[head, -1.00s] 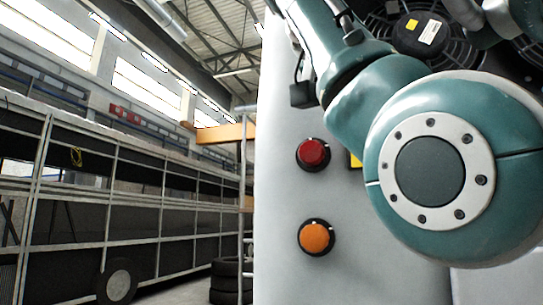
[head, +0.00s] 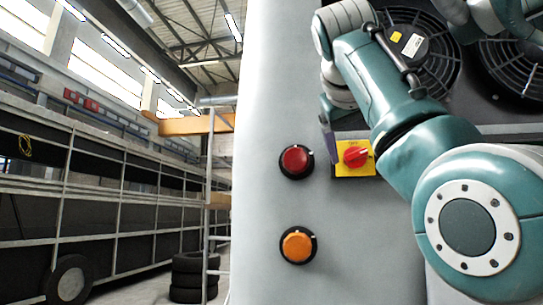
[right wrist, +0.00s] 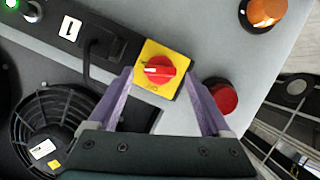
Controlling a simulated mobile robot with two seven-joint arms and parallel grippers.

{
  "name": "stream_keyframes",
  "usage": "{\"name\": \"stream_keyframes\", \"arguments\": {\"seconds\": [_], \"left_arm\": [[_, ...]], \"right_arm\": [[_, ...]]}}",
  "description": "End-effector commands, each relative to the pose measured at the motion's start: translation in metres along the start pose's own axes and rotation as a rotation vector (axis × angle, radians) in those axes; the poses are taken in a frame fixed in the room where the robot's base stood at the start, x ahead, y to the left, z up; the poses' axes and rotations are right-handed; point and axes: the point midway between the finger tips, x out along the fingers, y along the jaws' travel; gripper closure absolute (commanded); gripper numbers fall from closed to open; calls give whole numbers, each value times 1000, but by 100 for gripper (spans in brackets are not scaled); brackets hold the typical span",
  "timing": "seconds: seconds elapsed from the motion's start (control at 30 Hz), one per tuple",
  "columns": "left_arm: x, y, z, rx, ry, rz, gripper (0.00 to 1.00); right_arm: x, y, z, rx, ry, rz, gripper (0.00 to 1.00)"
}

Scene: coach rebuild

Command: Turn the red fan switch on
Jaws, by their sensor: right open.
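The red fan switch (head: 356,154) is a rotary knob on a yellow square plate (head: 341,170), fixed to a pale grey panel. In the right wrist view the red switch (right wrist: 158,70) shows a white mark pointing left. My right gripper (head: 331,138) is beside the yellow plate in the head view, its hand partly hidden by my arm. In the right wrist view the right gripper (right wrist: 160,76) is open, its two purple fingers on either side of the switch. My left gripper is not in view.
A red round knob (head: 296,162) and an orange one (head: 298,245) sit on the panel left of the switch. Fan grilles (head: 432,65) are at the upper right. A black strip with a cable (right wrist: 88,45) lies close to the left finger in the wrist view.

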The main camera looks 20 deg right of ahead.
Motion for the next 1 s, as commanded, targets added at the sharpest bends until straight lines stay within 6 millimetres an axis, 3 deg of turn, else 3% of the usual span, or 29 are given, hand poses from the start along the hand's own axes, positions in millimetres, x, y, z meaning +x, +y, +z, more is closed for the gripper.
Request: {"name": "stream_keyframes", "arguments": {"seconds": [0.13, 0.4, 1.0], "left_arm": [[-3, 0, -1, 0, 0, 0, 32], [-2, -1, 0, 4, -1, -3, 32], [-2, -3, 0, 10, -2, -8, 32]], "right_arm": [[11, 1, 0, 2, -2, 1, 18], [12, 0, 0, 2, -1, 0, 18], [12, 0, 0, 2, 0, 0, 85]]}}
